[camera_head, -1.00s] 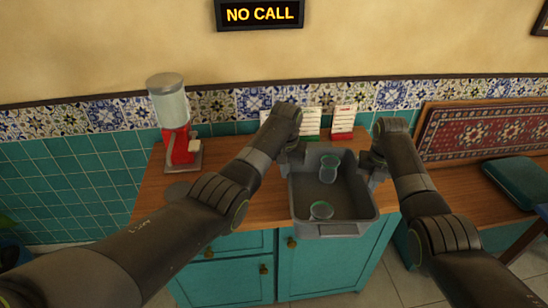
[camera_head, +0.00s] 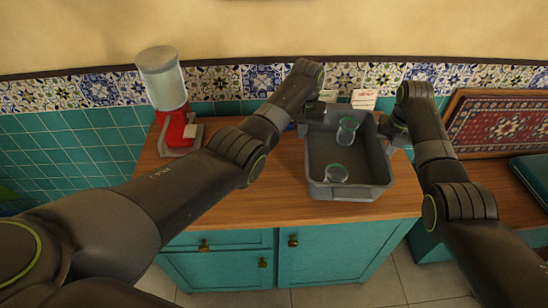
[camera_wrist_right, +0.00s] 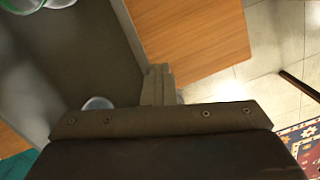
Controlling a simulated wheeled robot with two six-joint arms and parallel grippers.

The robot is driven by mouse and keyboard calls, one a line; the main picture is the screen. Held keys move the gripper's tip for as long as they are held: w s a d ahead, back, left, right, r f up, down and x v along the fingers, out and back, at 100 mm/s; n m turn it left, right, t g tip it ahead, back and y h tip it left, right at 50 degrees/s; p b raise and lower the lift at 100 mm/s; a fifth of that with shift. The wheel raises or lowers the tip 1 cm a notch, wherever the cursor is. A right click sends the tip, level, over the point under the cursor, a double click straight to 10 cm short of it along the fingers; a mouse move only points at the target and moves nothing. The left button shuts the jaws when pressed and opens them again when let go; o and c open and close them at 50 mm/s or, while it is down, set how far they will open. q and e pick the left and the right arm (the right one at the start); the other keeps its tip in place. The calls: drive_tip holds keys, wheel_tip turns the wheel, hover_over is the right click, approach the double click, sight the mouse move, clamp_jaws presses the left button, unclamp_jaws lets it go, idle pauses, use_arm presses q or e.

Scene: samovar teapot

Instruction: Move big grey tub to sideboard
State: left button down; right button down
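The big grey tub (camera_head: 346,190) is in the middle right of the head view, over the wooden top of the teal sideboard (camera_head: 240,203). Two clear glasses with green rims are inside it, one at the back (camera_head: 346,131) and one nearer the front (camera_head: 336,173). My left gripper (camera_head: 312,112) is at the tub's left rim, mostly hidden by its own arm. My right gripper (camera_head: 388,130) is at the right rim. In the right wrist view its finger (camera_wrist_right: 157,85) lies against the tub wall (camera_wrist_right: 125,30), and the grip looks closed on the rim.
A red dispenser with a clear container (camera_head: 176,125) stands at the sideboard's left. A card (camera_head: 364,99) stands behind the tub. A wooden bench with a patterned red back (camera_head: 500,122) is at the right. The sideboard's front middle is clear.

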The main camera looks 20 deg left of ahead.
sight(383, 159)
drive_tip(key=f+b, duration=0.3)
drive_tip(key=shift+w+a+f, duration=0.1)
drive_tip(key=shift+w+a, duration=0.15)
drive_tip(key=shift+a, duration=0.1)
drive_tip(key=shift+f+b, duration=0.7)
use_arm(q)
drive_tip(key=f, duration=0.4)
drive_tip(key=shift+w+d+f, duration=0.2)
drive_tip(key=shift+d, duration=0.1)
use_arm(e)
drive_tip(key=shift+r, duration=0.1)
use_arm(q)
drive_tip(key=c, duration=2.1)
unclamp_jaws()
drive_tip(key=shift+a, duration=0.75)
drive_tip(key=o, duration=0.4)
drive_tip(key=shift+a, duration=0.45)
drive_tip(key=shift+c, duration=0.2)
use_arm(e)
drive_tip(key=shift+s+d, duration=0.1)
drive_tip(key=shift+d, duration=1.15)
drive_tip(key=c, duration=1.7)
unclamp_jaws()
